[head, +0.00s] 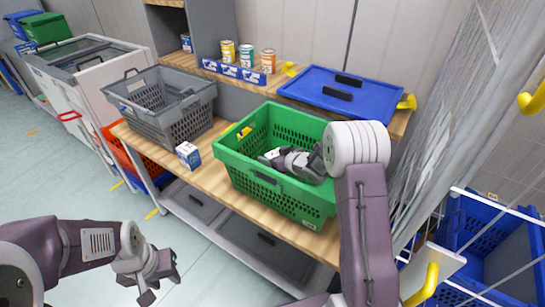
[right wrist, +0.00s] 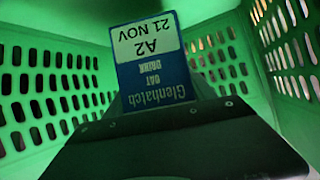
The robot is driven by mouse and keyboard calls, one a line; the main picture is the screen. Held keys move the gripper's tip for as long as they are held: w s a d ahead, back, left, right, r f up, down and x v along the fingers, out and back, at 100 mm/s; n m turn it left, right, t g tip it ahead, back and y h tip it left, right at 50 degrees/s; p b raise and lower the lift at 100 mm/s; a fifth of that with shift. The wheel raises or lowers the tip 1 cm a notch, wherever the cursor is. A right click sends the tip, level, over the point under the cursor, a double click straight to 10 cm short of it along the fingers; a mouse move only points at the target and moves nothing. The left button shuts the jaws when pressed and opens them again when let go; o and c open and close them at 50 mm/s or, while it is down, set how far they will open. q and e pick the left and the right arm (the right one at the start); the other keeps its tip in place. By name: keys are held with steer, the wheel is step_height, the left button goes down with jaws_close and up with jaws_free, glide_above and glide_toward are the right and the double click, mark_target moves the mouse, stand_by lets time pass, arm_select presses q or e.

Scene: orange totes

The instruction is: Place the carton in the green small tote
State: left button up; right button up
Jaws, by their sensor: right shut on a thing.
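The green small tote (head: 253,182) stands on the wooden bench. My right gripper (head: 268,158) is down inside it. In the right wrist view a blue and white oat drink carton (right wrist: 155,62) stands out beyond the dark gripper (right wrist: 165,125), which is shut on it, with the tote's green slotted walls (right wrist: 50,85) around. The carton's print is upside down. My left gripper (head: 162,287) is open and empty over the floor at lower left.
Another blue and white carton (head: 188,154) stands on the bench (head: 208,178) left of the green tote. A grey basket (head: 180,128) is beyond it. A blue lid (head: 345,95) and several cans (head: 247,56) are behind. Blue crates (head: 475,235) stand at right.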

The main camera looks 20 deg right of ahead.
steer(key=shift+f+b, duration=0.3)
steer(key=shift+f, duration=0.3)
steer(key=o, duration=1.7)
steer(key=shift+r+p, duration=0.3)
steer(key=shift+r, duration=0.1)
steer(key=shift+r+p, duration=0.35)
steer(key=shift+r, duration=0.25)
steer(key=v, duration=0.7)
steer(key=shift+s+f+p, duration=0.2)
steer(key=shift+f+p, duration=0.05)
steer(key=shift+p, duration=0.05)
steer(key=shift+d, duration=0.1)
